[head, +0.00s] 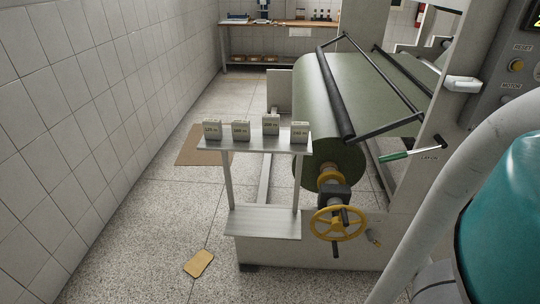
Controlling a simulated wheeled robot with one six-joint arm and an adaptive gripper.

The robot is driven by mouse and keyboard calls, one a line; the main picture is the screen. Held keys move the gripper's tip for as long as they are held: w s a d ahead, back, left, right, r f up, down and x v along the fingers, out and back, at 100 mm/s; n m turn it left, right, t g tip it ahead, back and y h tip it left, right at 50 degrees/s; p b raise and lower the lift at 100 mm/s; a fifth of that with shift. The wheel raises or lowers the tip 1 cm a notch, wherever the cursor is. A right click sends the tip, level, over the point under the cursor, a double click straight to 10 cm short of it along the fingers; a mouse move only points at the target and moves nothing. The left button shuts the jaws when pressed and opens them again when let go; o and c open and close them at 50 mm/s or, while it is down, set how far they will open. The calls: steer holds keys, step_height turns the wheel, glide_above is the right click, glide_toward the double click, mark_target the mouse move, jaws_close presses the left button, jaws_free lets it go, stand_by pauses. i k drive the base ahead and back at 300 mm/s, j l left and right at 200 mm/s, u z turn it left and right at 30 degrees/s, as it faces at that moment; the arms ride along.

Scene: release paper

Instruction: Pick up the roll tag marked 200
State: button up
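The third tag sits a little higher in the picture than the others. The labels are too small to read surely, so I cannot tell which is marked 200. My gripper is not in view.
A large green roll (325,105) on the machine stands right behind the shelf. A yellow handwheel (338,223) is at its lower right. A tan piece (199,263) lies on the floor. A tiled wall (80,110) runs along the left. Speckled floor (140,240) is open in front.

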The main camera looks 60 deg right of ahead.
mark_target(271, 123)
steer(key=j+z, duration=0.2)
steer(key=z, duration=0.2)
steer(key=j+z, duration=0.2)
steer(key=z, duration=0.15)
steer(key=j+z, duration=0.2)
steer(key=z, duration=0.2)
